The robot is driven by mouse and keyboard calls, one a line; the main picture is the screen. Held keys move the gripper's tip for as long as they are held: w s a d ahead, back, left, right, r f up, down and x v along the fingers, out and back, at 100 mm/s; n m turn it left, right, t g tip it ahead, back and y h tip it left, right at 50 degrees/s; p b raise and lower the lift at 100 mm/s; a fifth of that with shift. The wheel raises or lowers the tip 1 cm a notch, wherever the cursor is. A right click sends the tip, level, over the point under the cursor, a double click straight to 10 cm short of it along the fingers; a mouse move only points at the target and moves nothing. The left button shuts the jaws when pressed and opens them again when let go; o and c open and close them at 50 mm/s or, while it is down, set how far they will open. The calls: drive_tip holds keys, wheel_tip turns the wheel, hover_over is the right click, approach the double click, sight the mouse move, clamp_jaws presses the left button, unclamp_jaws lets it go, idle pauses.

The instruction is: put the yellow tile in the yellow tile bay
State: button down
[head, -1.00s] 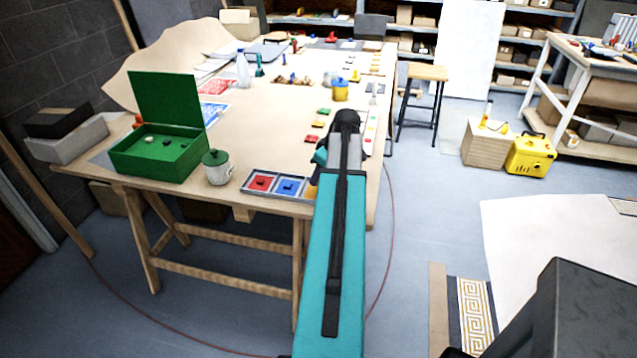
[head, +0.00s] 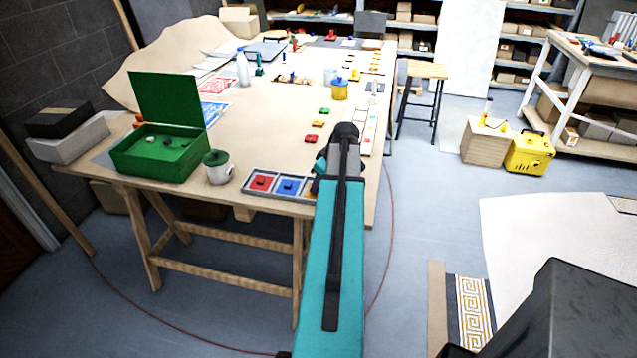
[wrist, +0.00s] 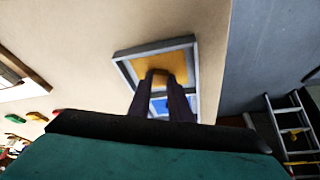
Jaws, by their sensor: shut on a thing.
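The tile tray (head: 247,191) is grey-rimmed and lies at the near edge of the workbench. It shows a red tile (head: 261,183), a blue tile (head: 288,187) and a bit of yellow at the right end, mostly behind my arm. In the wrist view the yellow tile (wrist: 178,66) lies within the outline of the tray's end bay (wrist: 124,72), with blue beside it. My gripper (wrist: 163,76) is shut on the yellow tile, its fingers reaching down to it. I cannot tell whether the tile rests on the bay floor or sits slightly above.
Small coloured pieces (head: 313,138) lie farther back on the bench. The bench edge is close to the right of the tray.

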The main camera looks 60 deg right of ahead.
drive_tip(key=shift+f, duration=0.2)
drive_tip(key=c, duration=1.6)
unclamp_jaws()
drive_tip(key=shift+c, duration=0.2)
drive_tip(key=shift+r, duration=0.3)
drive_tip(key=b+v, duration=0.2)
drive_tip(key=v, duration=0.9)
drive_tip(key=shift+r+b, duration=0.4)
drive_tip(key=shift+s, duration=0.15)
drive_tip(key=shift+s, duration=0.1)
